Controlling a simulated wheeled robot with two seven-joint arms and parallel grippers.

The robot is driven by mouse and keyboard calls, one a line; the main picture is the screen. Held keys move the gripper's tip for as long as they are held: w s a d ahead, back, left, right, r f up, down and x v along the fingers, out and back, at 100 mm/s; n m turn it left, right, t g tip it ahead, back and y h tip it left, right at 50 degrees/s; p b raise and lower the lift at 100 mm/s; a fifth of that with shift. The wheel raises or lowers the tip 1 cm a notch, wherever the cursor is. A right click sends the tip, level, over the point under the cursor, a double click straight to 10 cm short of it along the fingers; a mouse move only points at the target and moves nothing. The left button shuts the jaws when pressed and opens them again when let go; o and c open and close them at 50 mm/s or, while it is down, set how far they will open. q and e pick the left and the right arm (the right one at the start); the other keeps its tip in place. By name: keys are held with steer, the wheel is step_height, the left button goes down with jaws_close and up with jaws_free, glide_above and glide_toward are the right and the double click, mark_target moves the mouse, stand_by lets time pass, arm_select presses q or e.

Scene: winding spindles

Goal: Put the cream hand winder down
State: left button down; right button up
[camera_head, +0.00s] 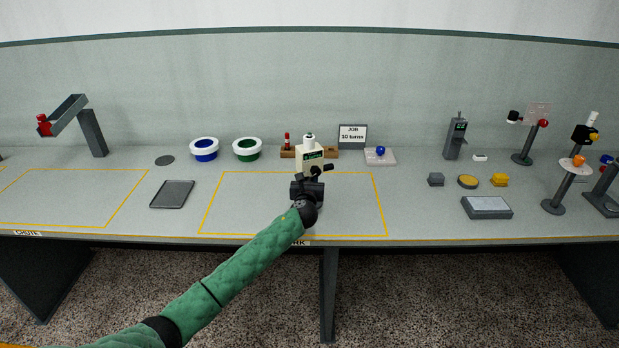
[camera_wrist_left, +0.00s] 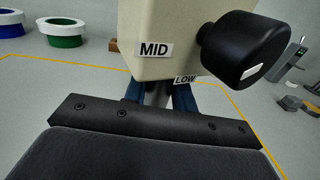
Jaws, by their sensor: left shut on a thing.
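The cream hand winder (camera_head: 309,158) is upright over the back part of the middle yellow-outlined area on the bench. My left gripper (camera_head: 308,181) is shut on it from the front, low on its body. In the left wrist view the winder's cream body (camera_wrist_left: 187,30) carries MID and LOW labels. A black crank knob (camera_wrist_left: 243,46) sticks out at its right. The blue fingers (camera_wrist_left: 160,100) close around a grey part below the body. The winder's base is hidden, so I cannot tell whether it touches the bench. My right gripper is not in view.
Behind the winder stand a wooden rack (camera_head: 331,153) and a JOB sign (camera_head: 352,136). The outlined area (camera_head: 240,205) is clear beside the arm.

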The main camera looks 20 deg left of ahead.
arm_select(q)
steer(key=shift+f, duration=0.1)
stand_by(0.3)
steer(key=c, duration=1.1)
jaws_free()
steer(key=shift+c, duration=0.2)
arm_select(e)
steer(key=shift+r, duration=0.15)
arm_select(q)
steer(key=shift+s, duration=0.1)
steer(key=shift+s+d, duration=0.15)
steer(key=shift+s, duration=0.35)
steer(key=s, duration=0.2)
steer(key=b, duration=0.1)
steer(key=shift+s+d+f, duration=0.1)
steer(key=shift+s+d, duration=0.15)
steer(key=shift+s, duration=0.15)
steer(key=s+d+b, duration=0.1)
steer(key=s, duration=0.6)
steer(key=shift+s+d+r, duration=0.2)
steer(key=shift+s+d, duration=0.1)
steer(key=shift+s, duration=0.1)
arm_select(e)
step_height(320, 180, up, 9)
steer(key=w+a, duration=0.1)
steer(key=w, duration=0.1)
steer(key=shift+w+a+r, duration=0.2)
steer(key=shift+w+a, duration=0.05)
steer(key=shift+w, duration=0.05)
